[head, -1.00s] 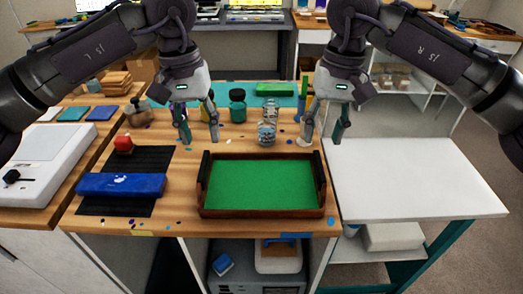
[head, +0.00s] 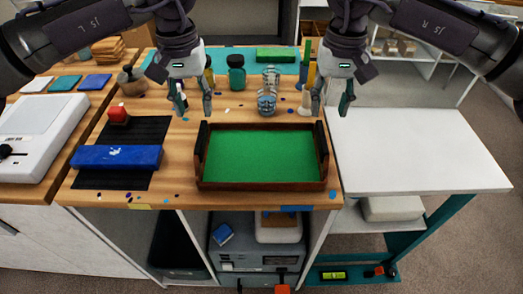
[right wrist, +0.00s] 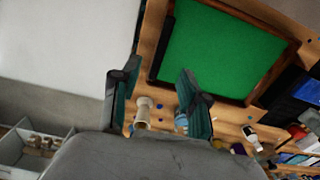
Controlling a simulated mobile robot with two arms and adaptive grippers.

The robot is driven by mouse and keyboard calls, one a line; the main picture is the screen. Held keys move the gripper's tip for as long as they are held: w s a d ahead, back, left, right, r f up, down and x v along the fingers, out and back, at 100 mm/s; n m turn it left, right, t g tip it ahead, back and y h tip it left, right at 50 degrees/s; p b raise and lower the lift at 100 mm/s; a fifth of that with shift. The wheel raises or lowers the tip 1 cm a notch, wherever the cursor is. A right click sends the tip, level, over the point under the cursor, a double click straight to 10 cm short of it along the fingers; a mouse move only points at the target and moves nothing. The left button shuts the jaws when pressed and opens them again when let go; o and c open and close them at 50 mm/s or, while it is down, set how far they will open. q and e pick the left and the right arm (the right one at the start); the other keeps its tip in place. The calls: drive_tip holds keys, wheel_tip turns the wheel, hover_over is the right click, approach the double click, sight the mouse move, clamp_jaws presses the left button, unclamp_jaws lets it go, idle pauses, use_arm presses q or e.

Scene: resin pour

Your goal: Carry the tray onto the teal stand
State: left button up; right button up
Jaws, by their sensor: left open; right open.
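The tray (head: 262,186) has brown wooden walls, a green floor and dark bars at its left and right ends. It sits flat on the wooden bench near the front edge. The stand (head: 415,145), with a white top and teal frame, is directly right of the bench. My left gripper (head: 194,108) is open and empty above the bench, behind the tray's left end. My right gripper (head: 331,108) is open and empty behind the tray's right end. In the right wrist view the tray's green floor (right wrist: 215,50) lies beyond the open fingers (right wrist: 153,90), with the white stand top (right wrist: 65,50) left.
The stand's top is clear. Behind the tray stand a clear cup (head: 267,104), a teal-green jar (head: 236,72) and a pale cup (head: 305,100). A blue case (head: 117,157) lies on a black mat (head: 140,130) to the left. Small coloured bits are scattered about.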

sight(200, 135)
use_arm(q)
wheel_tip(200, 135, down, 9)
use_arm(e)
wheel_tip(200, 135, down, 9)
use_arm(q)
clamp_jaws()
use_arm(e)
clamp_jaws()
use_arm(q)
drive_tip(key=shift+r, duration=0.1)
use_arm(e)
drive_tip(key=shift+r, duration=0.1)
